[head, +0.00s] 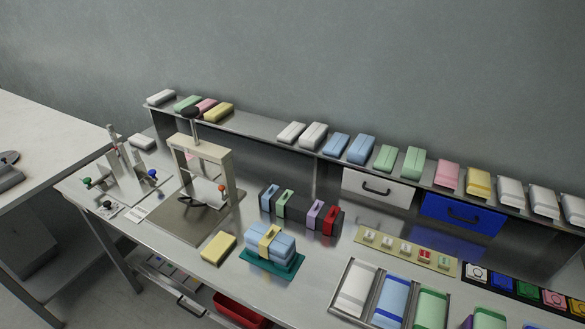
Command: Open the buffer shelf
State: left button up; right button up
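No label marks the buffer shelf, so I cannot tell for certain which part it is. Below the table's front edge, at the lower left, a low shelf (160,285) with a bar handle (190,306) shows. Several small coloured pieces lie on it, and the tabletop hides its rear part. A long raised metal shelf (262,123) runs along the back of the table with soft coloured packs on top. Under it hang a white drawer (378,189) and a blue drawer (461,214), both with dark handles and both looking shut. Neither gripper is in view.
A press (203,152) and a fixture with coloured knobs (122,165) stand on the left. A banded blue stack on a teal mat (291,266) and a yellow block (218,247) sit near the front edge. A red bin (238,312) is below. Trays (341,310) fill the right front.

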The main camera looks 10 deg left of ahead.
aim_at(203, 299)
jog(key=u, duration=1.3)
